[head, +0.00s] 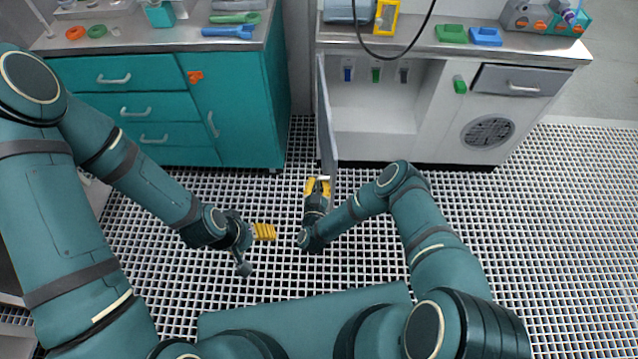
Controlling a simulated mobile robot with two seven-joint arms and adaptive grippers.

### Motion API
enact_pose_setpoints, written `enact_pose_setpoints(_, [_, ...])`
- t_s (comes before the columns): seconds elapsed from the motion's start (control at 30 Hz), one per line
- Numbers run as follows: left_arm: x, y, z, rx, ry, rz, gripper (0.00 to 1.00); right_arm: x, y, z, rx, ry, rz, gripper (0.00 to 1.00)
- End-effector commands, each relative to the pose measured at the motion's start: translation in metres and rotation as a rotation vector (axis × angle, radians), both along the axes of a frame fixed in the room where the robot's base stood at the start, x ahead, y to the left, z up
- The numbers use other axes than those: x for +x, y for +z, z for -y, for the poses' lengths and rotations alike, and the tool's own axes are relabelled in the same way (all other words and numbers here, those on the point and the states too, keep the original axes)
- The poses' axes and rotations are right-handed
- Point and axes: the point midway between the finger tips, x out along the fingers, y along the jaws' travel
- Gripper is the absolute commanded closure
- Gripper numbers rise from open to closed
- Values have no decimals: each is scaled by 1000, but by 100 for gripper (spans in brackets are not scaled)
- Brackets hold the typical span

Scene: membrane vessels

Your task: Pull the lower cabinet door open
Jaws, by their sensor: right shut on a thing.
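The lower cabinet door (325,120) is a grey panel hinged at the left side of the white cabinet. It stands swung wide open, seen nearly edge-on and pointing toward me. My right gripper (318,186) has yellow fingers and is shut on the door's handle at the free end of the door; the fingers hide most of the handle. The cabinet's inside (372,108) is exposed and pale. My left gripper (264,231) is over the floor to the left, apart from the door, with its yellow fingers seen side-on; its opening is unclear.
A teal drawer cabinet (240,110) stands to the left, with tools on its top. The white cabinet has a drawer (518,80) and a round vent (487,133) at the right. A dark cable (400,50) hangs over the counter. The grated floor (270,275) between is clear.

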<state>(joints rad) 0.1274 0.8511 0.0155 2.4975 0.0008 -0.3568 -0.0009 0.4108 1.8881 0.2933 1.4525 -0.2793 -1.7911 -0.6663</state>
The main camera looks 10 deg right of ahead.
Motion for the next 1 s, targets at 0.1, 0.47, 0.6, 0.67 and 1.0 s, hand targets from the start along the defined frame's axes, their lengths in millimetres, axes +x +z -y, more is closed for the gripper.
enact_pose_setpoints(0.1, [0,0,0,0,0,0,32,-2,-2,-2,2,-1,-6,100])
enact_pose_setpoints(0.47, [0,0,0,0,0,0,32,-1,-2,-2,2,-4,-6,100])
enact_pose_setpoints(0.6, [0,0,0,0,0,0,32,-1,-2,-2,3,-4,-6,100])
enact_pose_setpoints(0.67, [0,0,0,0,0,0,32,-1,-2,-2,3,-4,-6,76])
enact_pose_setpoints(1.0, [0,0,0,0,0,0,32,1,0,-1,1,-6,-2,57])
